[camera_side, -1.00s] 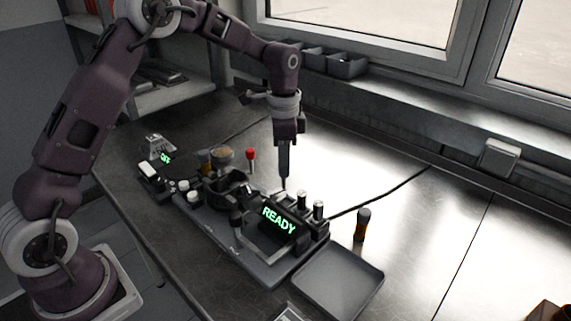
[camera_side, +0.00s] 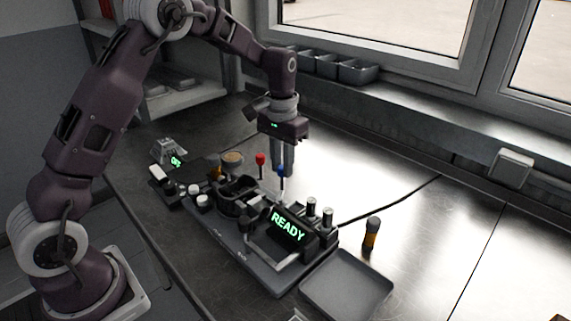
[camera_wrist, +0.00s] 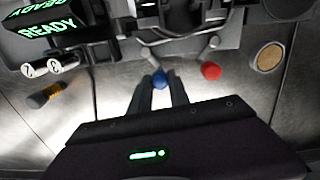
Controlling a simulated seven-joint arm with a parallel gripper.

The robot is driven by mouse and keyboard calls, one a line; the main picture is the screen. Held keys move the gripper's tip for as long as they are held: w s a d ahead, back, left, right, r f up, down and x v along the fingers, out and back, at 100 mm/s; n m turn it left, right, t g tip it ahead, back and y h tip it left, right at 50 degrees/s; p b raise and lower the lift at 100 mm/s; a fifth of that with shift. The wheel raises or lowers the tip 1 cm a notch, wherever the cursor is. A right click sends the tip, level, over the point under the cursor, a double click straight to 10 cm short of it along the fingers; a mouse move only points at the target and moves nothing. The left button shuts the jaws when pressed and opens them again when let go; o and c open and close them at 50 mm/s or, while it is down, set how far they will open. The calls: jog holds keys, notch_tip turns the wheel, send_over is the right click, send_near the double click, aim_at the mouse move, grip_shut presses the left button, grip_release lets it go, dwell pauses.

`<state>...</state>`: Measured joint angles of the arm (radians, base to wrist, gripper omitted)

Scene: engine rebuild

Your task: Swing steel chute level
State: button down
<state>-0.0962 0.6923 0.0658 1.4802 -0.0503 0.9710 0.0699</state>
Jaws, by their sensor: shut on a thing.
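My gripper (camera_side: 281,172) points down behind the black machine, with its fingers on a blue knob (camera_side: 281,170). In the wrist view the blue knob (camera_wrist: 160,80) sits between the two fingertips, on the end of a thin pale rod (camera_wrist: 149,58) that runs toward the machine. No part is clearly identifiable as the steel chute. A curved bright metal piece (camera_wrist: 170,32) beyond the rod may belong to it, but its tilt cannot be told.
A red knob (camera_side: 260,159) stands close beside the gripper. The READY display (camera_side: 289,227) and two upright cylinders stand on the machine. The bench behind is clear.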

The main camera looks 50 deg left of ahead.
jog(key=shift+s+a+n, duration=0.1)
jog(key=shift+a+n, duration=0.05)
jog(key=shift+n, duration=0.45)
jog(key=c, duration=1.2)
grip_release()
jog(key=shift+c, duration=0.2)
notch_tip(320, 180, up, 7)
jog(key=shift+r, duration=0.1)
jog(key=shift+s+r, duration=0.1)
